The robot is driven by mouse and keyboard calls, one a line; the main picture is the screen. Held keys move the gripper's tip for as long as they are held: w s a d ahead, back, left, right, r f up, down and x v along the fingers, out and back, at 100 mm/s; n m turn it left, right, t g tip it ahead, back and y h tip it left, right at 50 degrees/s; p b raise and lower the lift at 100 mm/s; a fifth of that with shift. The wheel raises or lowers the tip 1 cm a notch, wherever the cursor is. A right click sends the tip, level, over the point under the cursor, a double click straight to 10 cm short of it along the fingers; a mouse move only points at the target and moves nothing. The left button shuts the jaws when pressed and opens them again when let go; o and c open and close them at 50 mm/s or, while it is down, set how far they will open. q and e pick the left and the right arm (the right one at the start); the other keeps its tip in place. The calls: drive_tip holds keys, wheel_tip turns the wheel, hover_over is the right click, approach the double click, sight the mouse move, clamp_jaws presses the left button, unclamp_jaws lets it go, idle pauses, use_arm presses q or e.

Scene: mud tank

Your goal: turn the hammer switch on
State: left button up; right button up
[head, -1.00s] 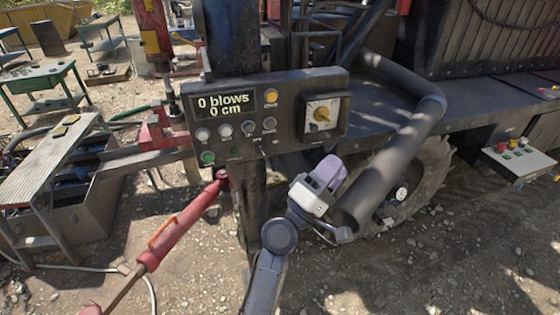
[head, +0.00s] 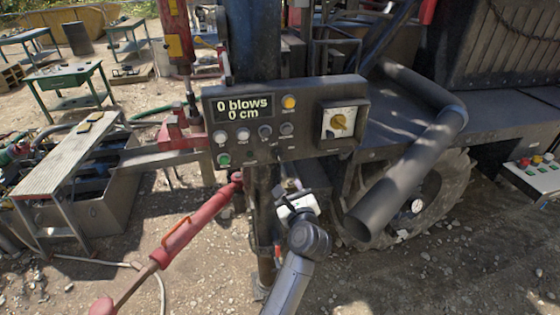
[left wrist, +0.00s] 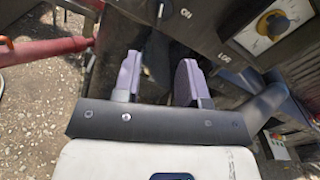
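The dark control panel (head: 300,118) is on the machine, with a display reading "0 blows 0 cm". It has several round buttons, a green button (head: 224,159) and a yellow rotary knob (head: 339,122) on a pale plate. A small lever switch (left wrist: 160,12) sticks out of the panel's lower part in the left wrist view; I cannot read whether it is the hammer switch. My left gripper (head: 288,182) is just below the panel's lower edge, pointing up at it. In the left wrist view its two lavender fingers (left wrist: 160,78) are apart with nothing between them. My right gripper is not in view.
A thick black pipe (head: 415,155) slopes down right of the panel. A red cylinder (head: 195,225) slants up to a post left of my gripper. A wheel (head: 425,205) stands behind the pipe. A box with coloured buttons (head: 535,174) is at the right.

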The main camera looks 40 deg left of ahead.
sight(279, 159)
use_arm(q)
drive_tip(key=p+x, duration=0.1)
drive_tip(key=x, duration=1.2)
drive_tip(key=shift+s, duration=0.1)
clamp_jaws()
